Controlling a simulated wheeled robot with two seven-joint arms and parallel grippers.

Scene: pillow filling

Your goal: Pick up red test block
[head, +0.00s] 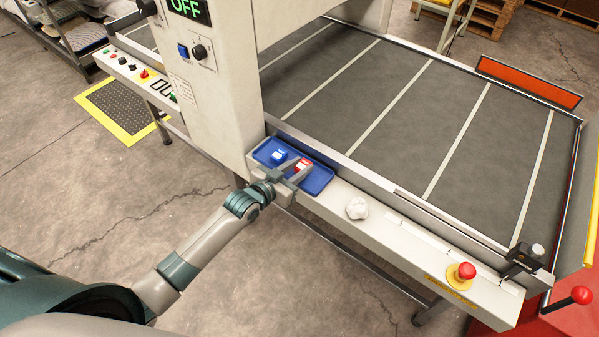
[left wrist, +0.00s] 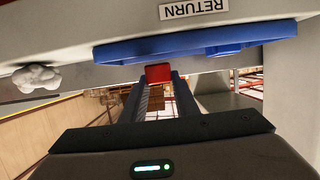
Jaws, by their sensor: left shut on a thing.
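The red test block (head: 302,165) is in the blue tray on the machine's front ledge in the head view. My left gripper (head: 293,172) reaches over the tray's front edge with its fingers around the red block, shut on it. In the left wrist view the red block (left wrist: 158,73) shows between the ends of the two fingers of the left gripper (left wrist: 160,95). Whether the block touches the tray floor I cannot tell. My right gripper is in neither view.
The blue tray (head: 318,180) also holds a blue block (head: 278,156). A white crumpled lump (head: 357,208) lies on the ledge to the right. Further right are a red stop button (head: 466,271) and a red-knobbed lever (head: 581,295). The machine's upright housing (head: 215,100) stands behind and left of the tray.

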